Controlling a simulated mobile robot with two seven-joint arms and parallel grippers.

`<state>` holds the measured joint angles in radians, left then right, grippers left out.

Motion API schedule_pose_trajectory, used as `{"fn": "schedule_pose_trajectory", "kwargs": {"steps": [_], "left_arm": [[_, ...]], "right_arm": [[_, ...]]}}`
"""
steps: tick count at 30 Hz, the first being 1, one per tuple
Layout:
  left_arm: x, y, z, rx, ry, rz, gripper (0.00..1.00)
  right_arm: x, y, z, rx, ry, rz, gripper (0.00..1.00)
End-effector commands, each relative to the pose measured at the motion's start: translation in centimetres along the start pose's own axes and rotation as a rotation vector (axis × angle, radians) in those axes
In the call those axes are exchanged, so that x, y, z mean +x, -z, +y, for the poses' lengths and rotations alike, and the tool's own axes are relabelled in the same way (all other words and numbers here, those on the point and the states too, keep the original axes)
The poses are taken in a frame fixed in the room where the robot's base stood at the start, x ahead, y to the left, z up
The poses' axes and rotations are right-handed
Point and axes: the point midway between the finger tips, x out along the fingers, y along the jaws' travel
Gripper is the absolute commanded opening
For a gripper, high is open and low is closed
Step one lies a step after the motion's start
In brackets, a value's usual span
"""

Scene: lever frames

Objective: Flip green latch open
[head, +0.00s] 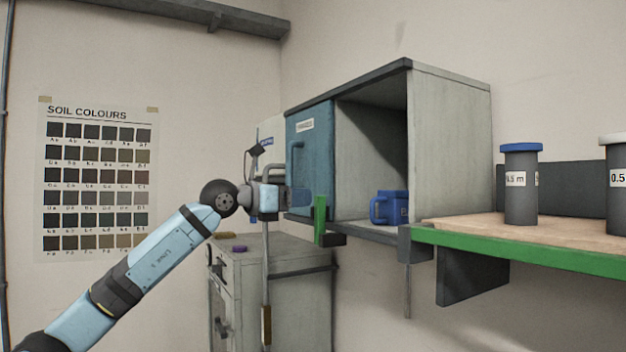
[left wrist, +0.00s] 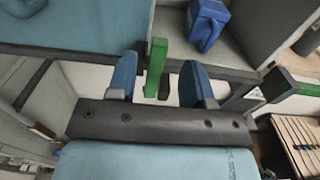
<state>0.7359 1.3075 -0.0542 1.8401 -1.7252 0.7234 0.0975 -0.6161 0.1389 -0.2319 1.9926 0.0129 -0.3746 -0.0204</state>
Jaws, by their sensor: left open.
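The green latch (head: 320,212) is a short bar standing upright at the lower front edge of the grey cabinet, beside a dark block. In the left wrist view the latch (left wrist: 156,66) stands between the two blue fingers of my left gripper (left wrist: 160,82), closer to the left finger. Gaps show on both sides, so the gripper is open and not clamped on it. In the head view my left gripper (head: 300,200) reaches in from the left, level with the latch, in front of the blue door (head: 311,150). My right gripper is not in view.
A green-edged shelf (head: 520,252) with blue- and white-lidded canisters is at right. A grey low cabinet (head: 285,290) stands below my left gripper. A dark bracket (head: 415,243) juts out right of the latch.

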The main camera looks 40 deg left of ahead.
Motion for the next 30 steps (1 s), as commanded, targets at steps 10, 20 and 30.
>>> {"fn": "schedule_pose_trajectory", "kwargs": {"steps": [10,20,30], "left_arm": [[4.0,-0.1,-0.1,0.000,0.001,0.000,0.47],[4.2,0.1,-0.1,0.001,0.001,0.001,0.42],[4.2,0.1,-0.1,0.000,0.001,0.001,0.00]], "right_arm": [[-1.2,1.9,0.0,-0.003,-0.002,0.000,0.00],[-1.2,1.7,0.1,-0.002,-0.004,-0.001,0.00],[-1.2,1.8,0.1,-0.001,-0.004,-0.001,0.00]]}}
